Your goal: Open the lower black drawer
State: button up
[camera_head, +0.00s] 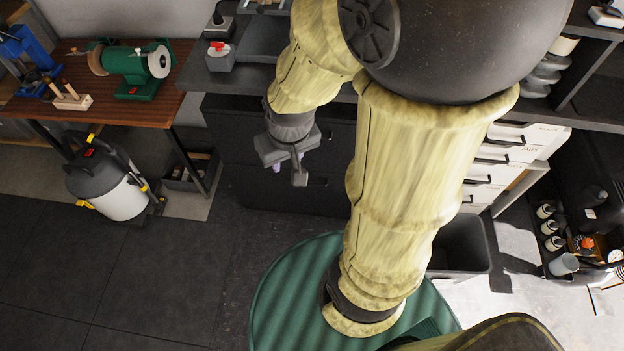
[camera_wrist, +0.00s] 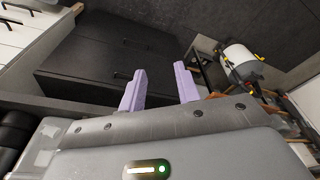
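The lower black drawer (camera_head: 240,185) is in the dark cabinet under the worktop in the head view and looks shut. A bit of its dark handle shows beside my gripper (camera_head: 287,168), which hangs pointing down in front of the cabinet and hides part of the front. The wrist view shows the black drawer fronts (camera_wrist: 85,55) with two dark bar handles beyond the fingers. My gripper (camera_wrist: 160,74) is open there, its two lilac fingers apart with nothing between them. The fingers look apart from both handles; the exact distance is unclear.
White drawers (camera_head: 505,150) stand right of the black cabinet, with a dark open bin (camera_head: 465,245) below. A vacuum cleaner (camera_head: 112,187) and a wooden table (camera_head: 60,105) with a green grinder are at left. The dark floor (camera_head: 150,260) before the cabinet is clear.

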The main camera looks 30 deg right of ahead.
jog(key=shift+s, duration=0.1)
jog(key=w+d+f+n+t+b, duration=0.2)
jog(key=w+d+f+n+b, duration=0.25)
jog(key=f+b, duration=0.55)
jog(key=w+d+f+n+t+b, duration=0.1)
jog(key=w+d+f+n+b, duration=0.35)
jog(key=f, duration=0.95)
jog(key=w+d+f+n+t+b, duration=0.25)
jog(key=d+f+b, duration=0.25)
jog(key=f+b, duration=0.65)
jog(key=d+f+n+t+y+b, duration=0.1)
jog(key=d+f+n+t+b, duration=0.2)
jog(key=f+b, duration=0.8)
jog(key=d+f+n+t+y+b, duration=0.2)
jog(key=d+f+n+t+b, duration=0.2)
jog(key=f+b, duration=0.7)
notch_tip(320, 180, down, 4)
jog(key=shift+s+d+f+t, duration=0.2)
jog(key=shift+s+d+t, duration=0.1)
jog(key=shift+s+t, duration=0.15)
